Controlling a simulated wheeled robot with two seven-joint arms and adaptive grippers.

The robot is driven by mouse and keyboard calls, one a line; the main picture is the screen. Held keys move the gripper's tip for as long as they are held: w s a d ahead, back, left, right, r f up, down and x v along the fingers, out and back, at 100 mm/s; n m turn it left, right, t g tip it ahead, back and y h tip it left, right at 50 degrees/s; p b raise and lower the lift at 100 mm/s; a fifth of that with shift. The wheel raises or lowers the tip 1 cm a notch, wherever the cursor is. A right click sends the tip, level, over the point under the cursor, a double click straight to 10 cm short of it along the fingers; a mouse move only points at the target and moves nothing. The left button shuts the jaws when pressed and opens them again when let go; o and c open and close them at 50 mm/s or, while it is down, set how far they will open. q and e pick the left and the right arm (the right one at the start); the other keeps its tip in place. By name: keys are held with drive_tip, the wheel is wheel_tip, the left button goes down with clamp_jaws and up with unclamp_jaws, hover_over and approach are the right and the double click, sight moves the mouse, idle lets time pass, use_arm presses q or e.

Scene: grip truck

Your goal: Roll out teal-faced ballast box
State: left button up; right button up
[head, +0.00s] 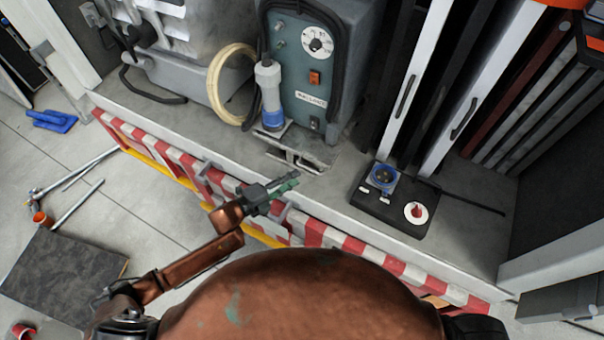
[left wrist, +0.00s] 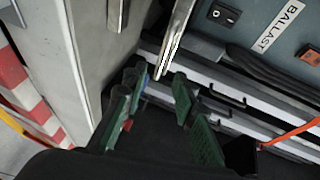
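The ballast box (head: 298,72) stands on the truck bed at the top middle of the head view. Its teal face carries a dial, an orange switch and a label. In the left wrist view the teal face (left wrist: 265,50) shows at the upper right, with the label reading BALLAST. A metal bar (left wrist: 176,38) reaches down close to my fingertips there; I cannot tell whether they touch it. My left gripper (head: 290,184) is over the bed edge, in front of the box and apart from its face. Its green fingers (left wrist: 157,92) are spread. My right gripper is out of view.
A metal bracket (head: 298,152) lies on the bed before the box. A grey cylinder with a blue end (head: 272,116) and a cream hose coil (head: 219,88) are beside it. A black control unit (head: 395,205) sits right. A red-and-white striped edge (head: 330,237) runs along the bed.

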use_arm(q)
drive_tip(key=v, duration=0.5)
drive_tip(key=shift+s+a, duration=0.1)
drive_tip(key=shift+s, duration=0.05)
